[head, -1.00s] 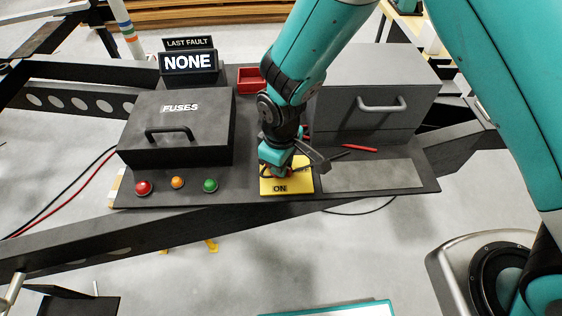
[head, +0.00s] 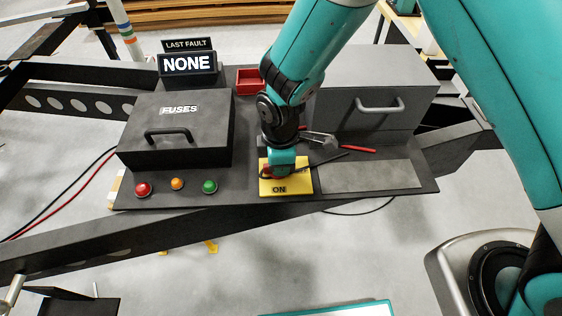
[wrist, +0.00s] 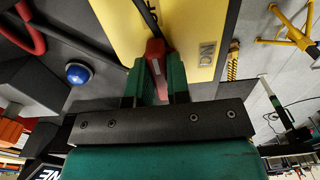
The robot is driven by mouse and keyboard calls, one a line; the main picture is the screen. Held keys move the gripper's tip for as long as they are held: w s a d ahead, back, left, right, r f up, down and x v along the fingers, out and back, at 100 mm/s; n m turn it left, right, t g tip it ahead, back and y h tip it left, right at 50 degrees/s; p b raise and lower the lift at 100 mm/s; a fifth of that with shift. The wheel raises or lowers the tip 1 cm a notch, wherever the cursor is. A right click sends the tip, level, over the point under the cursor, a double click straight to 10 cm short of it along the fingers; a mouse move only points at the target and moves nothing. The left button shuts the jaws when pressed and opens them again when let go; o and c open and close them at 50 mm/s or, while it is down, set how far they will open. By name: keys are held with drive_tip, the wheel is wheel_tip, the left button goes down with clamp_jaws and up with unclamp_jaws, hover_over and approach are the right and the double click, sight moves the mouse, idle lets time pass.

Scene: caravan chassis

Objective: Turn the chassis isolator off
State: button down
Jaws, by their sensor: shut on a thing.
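The chassis isolator is a yellow plate (head: 304,184) at the front edge of the dark panel, with a label reading ON. Its red handle (wrist: 155,55) shows in the wrist view, between the two teal fingers. My gripper (head: 281,164) is over the plate and shut on the red handle; it also shows in the wrist view (wrist: 158,80). In the head view the gripper hides most of the handle and part of the plate. In the wrist view the yellow plate (wrist: 205,22) and its ON label lie just past the fingers.
Red, orange and green buttons (head: 210,186) sit left of the plate. A black fuses box (head: 180,130) with a handle and a grey drawer box (head: 375,100) flank my arm. A red pen-like tool (head: 358,148) and a dark cable lie right of it. A sign (head: 188,64) reads NONE.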

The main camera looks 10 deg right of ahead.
idle(0.3)
drive_tip(key=c, duration=1.1)
unclamp_jaws()
drive_tip(key=shift+r, duration=0.1)
wheel_tip(320, 180, up, 17)
drive_tip(key=shift+r+b, duration=0.15)
drive_tip(key=shift+b, duration=0.2)
